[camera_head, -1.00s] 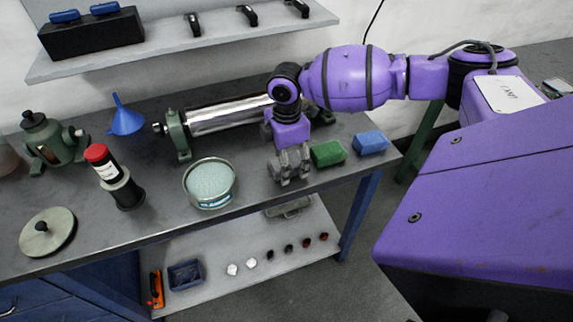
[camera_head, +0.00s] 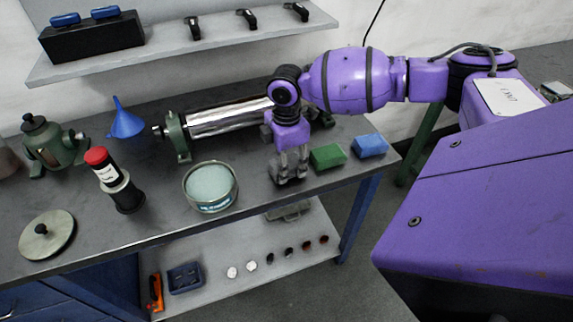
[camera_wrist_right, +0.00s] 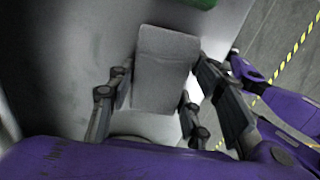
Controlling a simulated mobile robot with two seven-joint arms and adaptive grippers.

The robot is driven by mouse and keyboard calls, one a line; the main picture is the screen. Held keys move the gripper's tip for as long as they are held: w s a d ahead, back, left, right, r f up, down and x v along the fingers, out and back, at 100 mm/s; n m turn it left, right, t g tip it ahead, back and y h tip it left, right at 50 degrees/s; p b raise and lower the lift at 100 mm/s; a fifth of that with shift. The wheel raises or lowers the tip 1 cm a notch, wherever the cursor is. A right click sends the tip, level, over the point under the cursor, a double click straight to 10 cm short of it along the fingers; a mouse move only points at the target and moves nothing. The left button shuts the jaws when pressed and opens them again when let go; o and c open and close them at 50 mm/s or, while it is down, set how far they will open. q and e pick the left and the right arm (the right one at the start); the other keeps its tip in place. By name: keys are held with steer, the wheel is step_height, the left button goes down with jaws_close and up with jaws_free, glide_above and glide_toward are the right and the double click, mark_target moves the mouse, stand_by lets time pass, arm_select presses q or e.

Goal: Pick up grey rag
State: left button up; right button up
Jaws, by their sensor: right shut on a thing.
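The grey rag (camera_wrist_right: 165,68) is a soft grey block that shows between the fingers in the right wrist view. In the head view it is mostly hidden behind my right gripper (camera_head: 288,166), at the bench's front right. My right gripper points down, with its fingers on both sides of the rag, shut on it; it also shows in the wrist view (camera_wrist_right: 157,102). The rag appears at bench height; I cannot tell whether it touches the top. My left gripper is not in view.
A green block (camera_head: 328,156) and a blue block (camera_head: 370,145) lie right of the gripper. A round tin (camera_head: 210,187) stands to its left. A shiny roller (camera_head: 228,115) lies behind. The bench's front edge is close.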

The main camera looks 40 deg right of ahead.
step_height(320, 180, up, 3)
steer(key=shift+f, duration=0.15)
steer(key=s+a+r+p, duration=0.1)
steer(key=s+a+r, duration=0.5)
steer(key=s+r, duration=0.3)
steer(key=s, duration=0.3)
steer(key=shift+s+a+r, duration=0.15)
steer(key=shift+a+r, duration=0.2)
